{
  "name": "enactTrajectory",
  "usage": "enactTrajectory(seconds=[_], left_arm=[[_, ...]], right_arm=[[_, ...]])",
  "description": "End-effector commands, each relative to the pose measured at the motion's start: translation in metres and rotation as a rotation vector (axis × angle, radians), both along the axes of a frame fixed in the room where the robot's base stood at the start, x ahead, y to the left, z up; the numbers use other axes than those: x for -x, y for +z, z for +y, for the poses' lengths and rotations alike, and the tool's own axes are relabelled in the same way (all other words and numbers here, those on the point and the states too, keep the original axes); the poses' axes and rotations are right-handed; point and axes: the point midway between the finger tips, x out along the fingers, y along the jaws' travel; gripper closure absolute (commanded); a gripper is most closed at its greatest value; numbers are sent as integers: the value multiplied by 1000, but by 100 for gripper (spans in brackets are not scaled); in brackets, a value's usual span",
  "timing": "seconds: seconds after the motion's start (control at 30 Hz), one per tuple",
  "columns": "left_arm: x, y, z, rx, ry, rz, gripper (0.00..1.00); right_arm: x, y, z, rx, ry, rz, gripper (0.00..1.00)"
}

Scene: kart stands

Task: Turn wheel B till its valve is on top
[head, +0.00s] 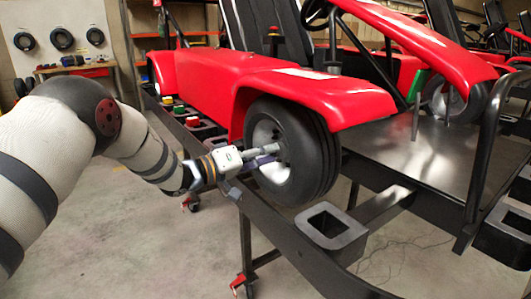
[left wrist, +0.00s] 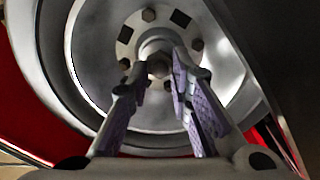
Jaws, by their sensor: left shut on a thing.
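A black-tyred wheel (head: 315,150) with a silver rim sits under the red front fender of the near kart; no letter shows on it, so I cannot read whether it is wheel B. In the left wrist view its rim (left wrist: 90,60) fills the picture, with a round hub plate (left wrist: 128,34), bolts and dark square holes. My left gripper (head: 274,152) reaches the wheel's middle from the left. Its purple-padded fingers (left wrist: 160,80) are shut on the central hub. I cannot make out the valve in either view. My right gripper is not in view.
The red kart (head: 225,85) rests on a dark metal stand (head: 290,250) with open square sockets. Coloured buttons (head: 180,112) sit along the stand at left. A flat metal plate (head: 425,155) lies right of the wheel. The floor (head: 120,230) at lower left is clear.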

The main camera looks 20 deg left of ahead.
Motion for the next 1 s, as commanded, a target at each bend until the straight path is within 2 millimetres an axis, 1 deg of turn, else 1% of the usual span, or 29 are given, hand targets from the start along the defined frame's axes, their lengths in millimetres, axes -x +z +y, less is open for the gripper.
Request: enactTrajectory(seconds=[0.33, 0.37, 0.4, 0.43, 0.47, 0.77, 0.87, 1.0], left_arm=[[0, 0, 0, 3, 1, 1, 100], [0, 0, 0, 3, 1, 1, 79], [0, 0, 0, 3, 1, 1, 70], [0, 0, 0, 3, 1, 1, 63], [0, 0, 0, 3, 1, 1, 60], [2, 0, 2, 2, 1, 2, 60], [14, 0, 12, 4, 3, 3, 60], [44, 1, 36, 6, 4, 3, 60]], right_arm=[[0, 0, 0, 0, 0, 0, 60], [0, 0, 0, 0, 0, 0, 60], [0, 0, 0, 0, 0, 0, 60], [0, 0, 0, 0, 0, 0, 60], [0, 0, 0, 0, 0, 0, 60], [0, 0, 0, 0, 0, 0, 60], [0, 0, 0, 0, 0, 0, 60], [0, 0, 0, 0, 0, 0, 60]])
